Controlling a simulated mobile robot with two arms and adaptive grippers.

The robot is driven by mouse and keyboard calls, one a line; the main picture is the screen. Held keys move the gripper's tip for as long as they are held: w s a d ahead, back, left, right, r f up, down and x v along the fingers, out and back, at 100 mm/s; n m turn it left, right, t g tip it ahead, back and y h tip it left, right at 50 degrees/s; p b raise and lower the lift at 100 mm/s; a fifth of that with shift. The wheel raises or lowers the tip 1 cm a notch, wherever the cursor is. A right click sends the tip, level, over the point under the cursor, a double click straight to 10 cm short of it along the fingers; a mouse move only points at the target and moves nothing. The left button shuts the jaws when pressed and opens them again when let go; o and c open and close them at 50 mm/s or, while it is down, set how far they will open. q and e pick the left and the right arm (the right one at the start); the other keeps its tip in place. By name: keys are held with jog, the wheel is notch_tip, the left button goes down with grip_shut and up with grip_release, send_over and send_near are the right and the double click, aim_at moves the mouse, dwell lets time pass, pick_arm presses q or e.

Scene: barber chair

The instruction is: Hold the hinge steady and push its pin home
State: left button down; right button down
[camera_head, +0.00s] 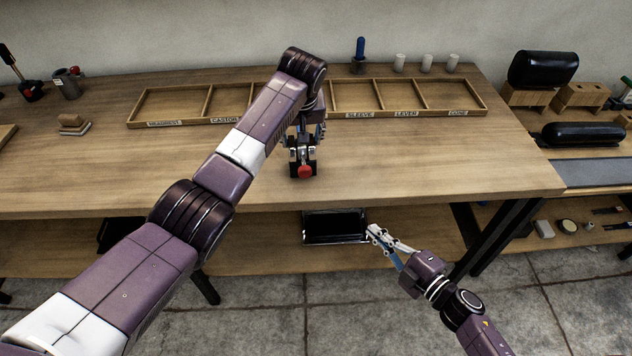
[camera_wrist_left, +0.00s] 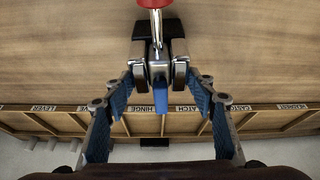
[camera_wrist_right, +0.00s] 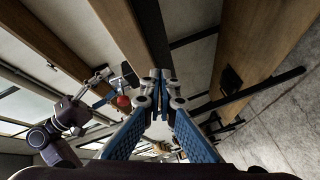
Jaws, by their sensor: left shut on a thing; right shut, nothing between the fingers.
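The hinge (camera_head: 302,153) is a small dark and metal piece at the front of the bench, largely hidden by my left arm in the head view. Its pin (camera_wrist_left: 156,25) has a silver shaft and a red head (camera_head: 306,172) that faces the bench's front edge. The shaft stands out of the hinge, with a length showing. My left gripper (camera_wrist_left: 158,75) is shut on the hinge. My right gripper (camera_head: 372,232) is shut and empty, low in front of the bench edge, to the right of the red head and apart from it. The red head (camera_wrist_right: 123,101) also shows in the right wrist view.
A shallow labelled wooden tray (camera_head: 180,122) with empty-looking compartments lies along the back of the bench. A blue-handled tool (camera_head: 360,50) and white cups (camera_head: 400,62) stand behind it. A black tray (camera_head: 335,226) is on the lower shelf. The bench top right of the hinge is clear.

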pick_arm(q)
jog(key=shift+r, duration=0.1)
pick_arm(e)
jog(key=s+a+r+n+g+y, duration=0.1)
jog(key=a+r+n+g+y, duration=0.1)
jog(key=a+r+n+y, duration=0.3)
jog(key=s+a+r+n+g, duration=0.1)
jog(key=s+a+r+n, duration=0.1)
jog(key=r+n, duration=0.35)
jog(key=m, duration=0.2)
send_near(302, 175)
jog(key=s+a, duration=0.1)
jog(key=a, duration=0.3)
jog(key=shift+w+a, duration=0.2)
jog(key=shift+w, duration=0.9)
jog(key=shift+w+a, duration=0.2)
jog(key=shift+w, duration=0.95)
jog(key=shift+w, duration=0.1)
pick_arm(q)
jog(key=shift+d, duration=0.1)
pick_arm(e)
jog(key=shift+w+a+f, duration=0.1)
jog(key=shift+w, duration=2.3)
pick_arm(q)
jog(key=shift+s, duration=0.1)
